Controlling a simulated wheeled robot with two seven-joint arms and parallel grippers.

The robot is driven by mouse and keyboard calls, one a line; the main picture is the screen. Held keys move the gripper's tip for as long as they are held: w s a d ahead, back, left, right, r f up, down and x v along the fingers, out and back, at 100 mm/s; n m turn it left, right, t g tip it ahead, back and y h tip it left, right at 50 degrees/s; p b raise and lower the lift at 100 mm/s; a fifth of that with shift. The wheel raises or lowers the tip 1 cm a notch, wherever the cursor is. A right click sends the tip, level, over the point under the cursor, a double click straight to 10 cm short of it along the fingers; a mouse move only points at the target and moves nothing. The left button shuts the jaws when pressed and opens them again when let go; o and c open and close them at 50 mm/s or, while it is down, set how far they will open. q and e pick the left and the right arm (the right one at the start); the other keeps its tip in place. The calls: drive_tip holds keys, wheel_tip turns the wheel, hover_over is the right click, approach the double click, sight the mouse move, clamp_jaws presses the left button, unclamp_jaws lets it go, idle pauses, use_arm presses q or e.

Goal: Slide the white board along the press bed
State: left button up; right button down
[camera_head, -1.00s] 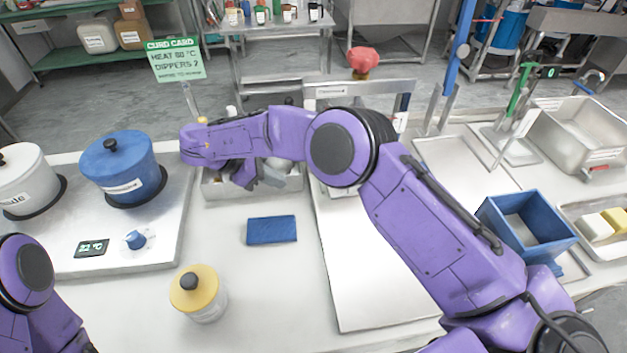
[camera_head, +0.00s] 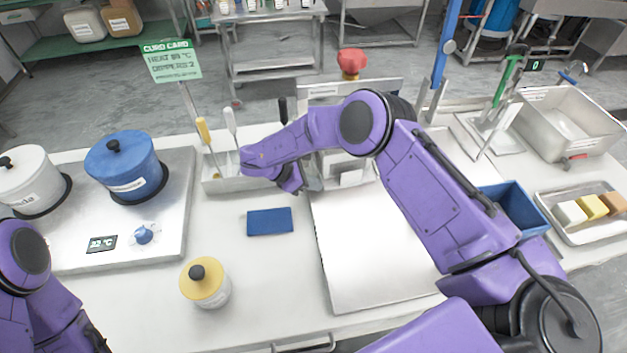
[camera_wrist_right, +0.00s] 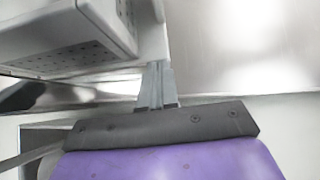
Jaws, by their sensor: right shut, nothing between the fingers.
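A large pale, shiny plate (camera_head: 365,265) lies flat on the right of the bench, below the press with the red knob (camera_head: 351,62). A small whitish piece (camera_head: 350,178) shows at the plate's back edge, partly behind my right arm; I cannot tell whether it is the white board. My right gripper (camera_head: 314,181) is beside the plate's back left corner, largely hidden by its own wrist. In the right wrist view the right gripper (camera_wrist_right: 156,68) is shut and empty, with its tips near a shiny surface (camera_wrist_right: 235,45). My left arm shows at lower left, its gripper out of frame.
A grey tray (camera_head: 222,186) holding upright handles stands left of my right wrist. A blue pad (camera_head: 270,221) and a yellow-lidded jar (camera_head: 205,283) sit in front. A blue pot (camera_head: 126,168) stands on the hotplate. A blue bin (camera_head: 512,210) is partly behind my right arm.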

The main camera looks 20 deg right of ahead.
drive_tip(key=shift+s+d+f+b, duration=0.1)
drive_tip(key=shift+s+d+b, duration=0.05)
drive_tip(key=shift+d+b, duration=0.5)
drive_tip(key=shift+d, duration=0.2)
drive_tip(key=shift+s, duration=0.1)
drive_tip(key=a+b, duration=0.1)
drive_tip(key=a, duration=0.1)
drive_tip(key=w+a+b, duration=0.1)
drive_tip(key=a, duration=0.1)
drive_tip(key=shift+a+b, duration=0.25)
drive_tip(key=shift+b, duration=0.1)
drive_tip(key=b+v, duration=0.2)
drive_tip(key=v, duration=0.8)
drive_tip(key=shift+d, duration=0.15)
